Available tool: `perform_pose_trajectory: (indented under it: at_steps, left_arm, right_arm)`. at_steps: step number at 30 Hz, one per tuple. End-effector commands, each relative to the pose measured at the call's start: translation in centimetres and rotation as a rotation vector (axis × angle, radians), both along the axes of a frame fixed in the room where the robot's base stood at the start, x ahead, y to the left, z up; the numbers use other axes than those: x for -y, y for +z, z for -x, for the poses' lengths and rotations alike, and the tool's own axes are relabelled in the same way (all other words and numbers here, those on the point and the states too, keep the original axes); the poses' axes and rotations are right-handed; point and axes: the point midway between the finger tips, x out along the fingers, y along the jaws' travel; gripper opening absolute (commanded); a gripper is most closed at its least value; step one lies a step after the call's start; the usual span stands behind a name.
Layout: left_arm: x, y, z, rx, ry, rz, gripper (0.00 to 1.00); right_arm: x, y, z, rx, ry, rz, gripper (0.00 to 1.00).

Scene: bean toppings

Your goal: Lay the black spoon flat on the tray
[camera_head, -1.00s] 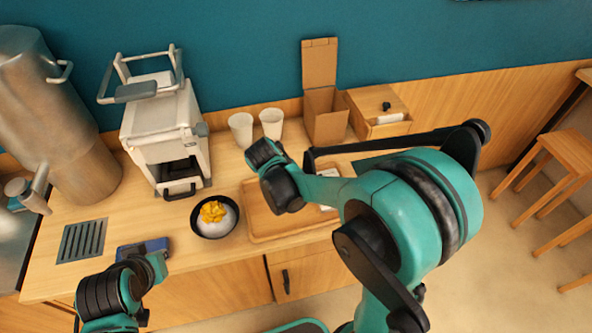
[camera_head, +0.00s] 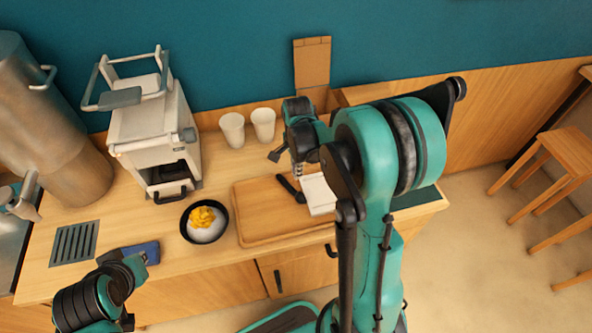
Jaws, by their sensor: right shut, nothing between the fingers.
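The black spoon (camera_head: 291,188) lies on the wooden tray (camera_head: 258,225), left of a white napkin-like item (camera_head: 318,194). It appears to lie flat, with its rounded end toward the napkin. My right gripper (camera_head: 286,163) is shut and empty just above the spoon's far end, at the tray's back edge. I cannot tell whether it touches the spoon. My right arm covers the right part of the tray.
A black bowl (camera_head: 188,235) with white and yellow food stands left of the tray. Two white cups (camera_head: 263,124) and an open cardboard box (camera_head: 312,62) stand behind it. A white machine (camera_head: 155,140) stands at back left.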

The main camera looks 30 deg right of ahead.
Motion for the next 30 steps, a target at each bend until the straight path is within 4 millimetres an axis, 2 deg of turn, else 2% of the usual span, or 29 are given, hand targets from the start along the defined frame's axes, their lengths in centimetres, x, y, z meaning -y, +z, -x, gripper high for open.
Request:
perform_pose_trajectory:
  at_steps: [1, 6, 12, 25, 30]
  left_arm:
    - [0.0, -0.6, 0.0, 0.0, 0.0, 0.0, 0.0]
    - [0.0, -1.5, 0.0, 0.0, 0.0, 0.0, 0.0]
    - [0.0, -2.1, 0.0, 0.0, 0.0, 0.0, 0.0]
    - [0.0, -2.1, 0.0, 0.0, 0.0, 0.0, 0.0]
    - [0.0, -2.5, 0.0, 0.0, 0.0, 0.0, 0.0]
  right_arm:
    - [0.0, -1.4, 0.0, 0.0, 0.001, 0.0, 0.0]
    - [0.0, -4.3, 0.0, 0.0, 0.002, 0.001, 0.0]
    - [0.0, -6.3, 0.0, 0.0, 0.003, 0.001, 0.0]
    - [-0.1, -6.6, 0.0, 0.0, 0.004, 0.001, 0.0]
    - [-1.9, -6.7, 0.0, 0.0, 0.007, 0.001, 0.0]
